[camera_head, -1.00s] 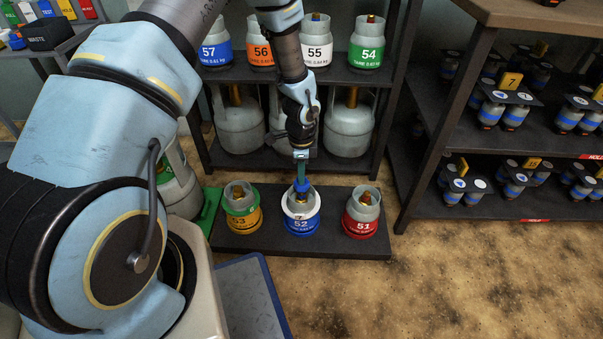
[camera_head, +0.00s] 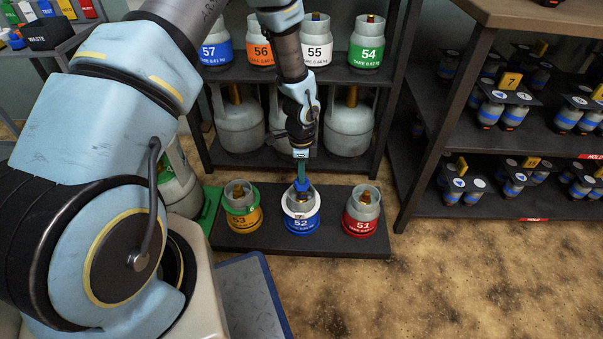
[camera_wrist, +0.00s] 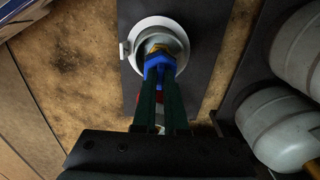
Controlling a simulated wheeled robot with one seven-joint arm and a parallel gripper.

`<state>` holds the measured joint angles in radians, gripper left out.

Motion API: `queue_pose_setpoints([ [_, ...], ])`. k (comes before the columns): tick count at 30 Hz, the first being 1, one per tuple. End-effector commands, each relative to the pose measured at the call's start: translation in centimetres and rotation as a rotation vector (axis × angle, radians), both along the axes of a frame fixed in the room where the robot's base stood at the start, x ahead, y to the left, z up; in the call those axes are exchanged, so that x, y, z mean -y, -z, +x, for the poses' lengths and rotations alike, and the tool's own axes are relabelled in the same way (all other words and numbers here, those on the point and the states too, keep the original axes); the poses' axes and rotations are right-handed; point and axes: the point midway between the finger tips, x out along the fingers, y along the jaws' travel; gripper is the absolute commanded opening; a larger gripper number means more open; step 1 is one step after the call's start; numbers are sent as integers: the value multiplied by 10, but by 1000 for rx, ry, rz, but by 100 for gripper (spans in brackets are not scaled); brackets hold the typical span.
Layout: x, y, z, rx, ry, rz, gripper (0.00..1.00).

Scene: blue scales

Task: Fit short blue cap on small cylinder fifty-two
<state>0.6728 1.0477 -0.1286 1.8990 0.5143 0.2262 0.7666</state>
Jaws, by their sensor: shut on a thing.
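Small cylinder fifty-two (camera_head: 302,222) stands upright with a blue label band, in the middle of three cylinders on a low dark board. It also shows in the wrist view, where its pale round collar (camera_wrist: 134,38) surrounds the brass valve (camera_wrist: 157,46). My gripper (camera_head: 301,182) is above this cylinder, its green fingers pointing down. In the wrist view my gripper (camera_wrist: 160,84) is shut on the short blue cap (camera_wrist: 158,67). The cap is at the brass valve and overlaps it in view. I cannot tell how far the cap sits over the valve.
Yellow cylinder 53 (camera_head: 242,213) stands close on the left and red cylinder 51 (camera_head: 361,218) on the right, on the same dark board (camera_head: 335,245). A shelf (camera_head: 345,78) with several cylinders stands behind. Open floor (camera_head: 450,280) lies at the right front.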

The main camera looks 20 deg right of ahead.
Motion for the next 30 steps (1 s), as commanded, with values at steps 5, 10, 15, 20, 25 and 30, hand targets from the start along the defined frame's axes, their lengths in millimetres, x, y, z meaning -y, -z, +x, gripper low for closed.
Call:
queue_pose_setpoints([
  [5,0,0,0,0,0,0,0],
  [10,0,-1,0,0,0,0,0],
  [15,0,1,0,0,0,0,0],
  [20,0,5,0,0,0,0,0],
  [25,0,9,0,-1,0,0,0],
  [30,0,13,0,0,0,0,0],
])
